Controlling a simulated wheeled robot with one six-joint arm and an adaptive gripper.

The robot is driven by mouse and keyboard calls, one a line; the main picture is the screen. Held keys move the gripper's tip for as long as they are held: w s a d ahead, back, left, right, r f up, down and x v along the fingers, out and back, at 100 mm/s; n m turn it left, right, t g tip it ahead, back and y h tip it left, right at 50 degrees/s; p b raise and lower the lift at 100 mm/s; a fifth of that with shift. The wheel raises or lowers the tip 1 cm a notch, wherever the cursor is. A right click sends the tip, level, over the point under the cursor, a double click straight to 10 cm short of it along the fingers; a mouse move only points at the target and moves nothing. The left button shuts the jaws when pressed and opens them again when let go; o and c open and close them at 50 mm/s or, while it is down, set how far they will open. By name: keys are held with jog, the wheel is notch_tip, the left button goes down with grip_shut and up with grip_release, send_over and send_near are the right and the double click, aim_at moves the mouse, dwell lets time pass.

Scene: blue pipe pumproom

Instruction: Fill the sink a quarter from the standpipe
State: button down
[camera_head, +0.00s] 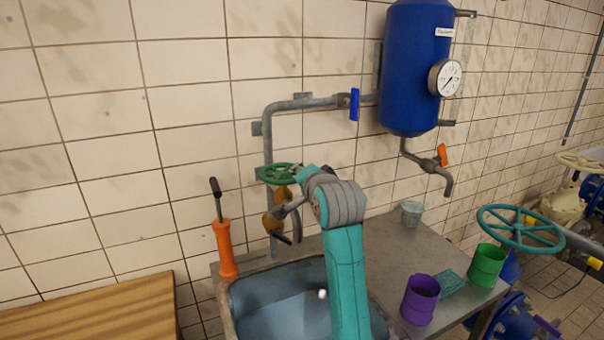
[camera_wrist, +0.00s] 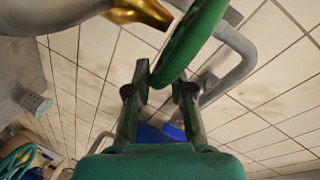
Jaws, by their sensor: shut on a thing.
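The standpipe (camera_head: 268,140) is a grey pipe on the tiled wall, with a brass valve body (camera_head: 272,222) and a green handwheel (camera_head: 270,174). My gripper (camera_head: 300,174) is at the handwheel's right side. In the wrist view, the fingers of my gripper (camera_wrist: 165,82) are shut on the green rim (camera_wrist: 190,40), one on each side. The brass part also shows there (camera_wrist: 140,12). The blue sink (camera_head: 247,297) stands below, partly hidden by my arm. A paler area shows inside it; I cannot tell whether it is water. No stream is visible.
An orange pump with a black handle (camera_head: 225,250) stands left of the sink. A purple cup (camera_head: 420,300), a green cup (camera_head: 487,265) and a grey cup (camera_head: 411,213) stand on the metal counter (camera_head: 385,250). A blue tank (camera_head: 412,70) hangs above.

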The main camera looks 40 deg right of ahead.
jog(key=shift+s+a+f+m+g+h, duration=0.2)
jog(key=shift+m+g+h, duration=0.3)
jog(key=shift+m+h, duration=0.2)
jog(key=shift+s+a+f+m+g+h, duration=0.1)
jog(key=shift+a+m+g+h, duration=0.15)
jog(key=shift+m+g+h, duration=0.4)
jog(key=shift+s+a+f+m+g+h, duration=0.1)
jog(key=shift+a+f+m+g+h, duration=0.2)
jog(key=shift+m+h, duration=0.35)
jog(key=shift+r, duration=0.15)
jog(key=c, duration=1.1)
grip_release()
jog(key=shift+r, duration=0.15)
jog(key=shift+r, duration=0.1)
jog(key=shift+s+a, duration=0.2)
jog(key=v, duration=1.1)
jog(key=shift+s+a, duration=0.1)
jog(key=shift+a, duration=0.1)
